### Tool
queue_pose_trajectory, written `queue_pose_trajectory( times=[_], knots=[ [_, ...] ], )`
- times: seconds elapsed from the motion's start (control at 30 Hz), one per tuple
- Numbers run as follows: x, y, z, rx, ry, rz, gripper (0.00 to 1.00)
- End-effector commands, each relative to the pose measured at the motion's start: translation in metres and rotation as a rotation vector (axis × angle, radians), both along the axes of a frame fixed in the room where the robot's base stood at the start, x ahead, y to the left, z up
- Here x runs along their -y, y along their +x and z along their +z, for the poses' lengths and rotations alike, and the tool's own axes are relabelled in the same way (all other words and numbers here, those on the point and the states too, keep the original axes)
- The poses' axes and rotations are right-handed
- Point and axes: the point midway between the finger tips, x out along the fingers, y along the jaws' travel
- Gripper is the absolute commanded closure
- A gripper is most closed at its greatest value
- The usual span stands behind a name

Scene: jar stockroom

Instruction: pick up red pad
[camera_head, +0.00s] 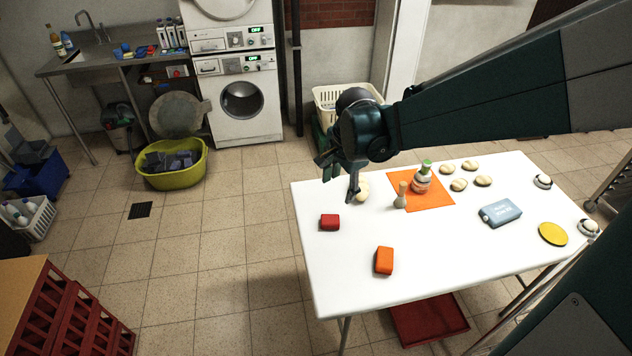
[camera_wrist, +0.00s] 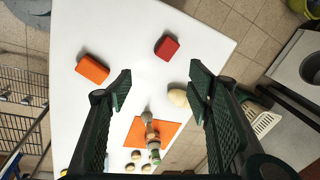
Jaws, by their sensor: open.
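The red pad (camera_head: 330,222) is a small red block lying flat near the left edge of the white table. In the wrist view the red pad (camera_wrist: 167,47) lies beyond the fingertips, near the top middle, apart from them. My gripper (camera_head: 338,178) is above the table's far left part, to the right of and higher than the red pad in the head view. In the wrist view my gripper (camera_wrist: 160,82) has its two fingers spread wide, with nothing between the tips.
An orange block (camera_head: 384,261) lies nearer the front of the table (camera_head: 440,265). A pale round item (camera_head: 362,192) sits close by my gripper. An orange mat (camera_head: 432,203) bears a bottle (camera_head: 422,178); a small brush-like item (camera_head: 401,196) stands beside it.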

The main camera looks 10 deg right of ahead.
Motion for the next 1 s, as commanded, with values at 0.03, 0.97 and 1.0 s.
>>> queue_pose_trajectory(
  times=[0.03, 0.97, 1.0],
  knots=[
    [0.000, 0.007, -0.010, -0.010, 0.005, -0.028, 0.49],
    [-0.004, 0.078, -0.164, -0.189, 0.059, -0.560, 0.49],
    [-0.004, 0.079, -0.167, -0.193, 0.058, -0.571, 0.49]
  ],
)
